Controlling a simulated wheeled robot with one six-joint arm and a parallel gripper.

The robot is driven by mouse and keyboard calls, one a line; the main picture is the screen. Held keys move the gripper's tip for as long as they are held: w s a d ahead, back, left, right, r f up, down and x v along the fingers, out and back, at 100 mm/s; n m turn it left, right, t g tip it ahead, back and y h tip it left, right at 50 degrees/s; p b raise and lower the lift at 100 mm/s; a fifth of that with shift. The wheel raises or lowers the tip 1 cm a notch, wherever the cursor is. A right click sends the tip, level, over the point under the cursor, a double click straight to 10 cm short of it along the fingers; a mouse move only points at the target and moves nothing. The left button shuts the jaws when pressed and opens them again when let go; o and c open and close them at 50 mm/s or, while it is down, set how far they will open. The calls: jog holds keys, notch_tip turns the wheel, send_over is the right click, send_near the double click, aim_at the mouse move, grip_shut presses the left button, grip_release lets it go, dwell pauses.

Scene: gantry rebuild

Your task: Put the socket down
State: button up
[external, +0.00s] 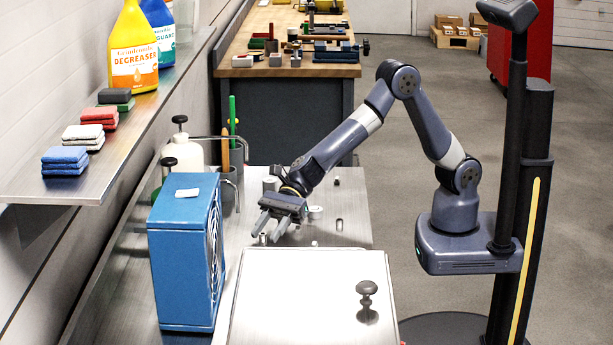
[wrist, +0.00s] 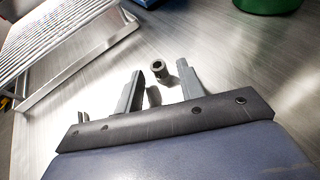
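The socket (wrist: 159,69) is a small grey metal cylinder with a dark hole in its end. In the wrist view it appears on the steel counter, between and slightly beyond my fingertips, with gaps on both sides. My gripper (wrist: 160,67) is open, and neither finger appears to touch the socket. In the external view my gripper (external: 268,234) is low over the counter, right of the blue box. A small metal piece (external: 262,239) shows by its fingertips there, probably the same socket.
A blue box (external: 180,262) stands left of my gripper. A lidded steel surface with a knob (external: 367,288) is in front. Small metal pieces (external: 339,225) stand to the right. A ribbed metal rack (wrist: 65,45) and a green container (wrist: 268,4) border the counter in the wrist view.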

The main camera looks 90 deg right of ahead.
jog(key=v, duration=1.1)
jog(key=shift+s+d+r, duration=0.1)
jog(key=shift+s+d, duration=0.15)
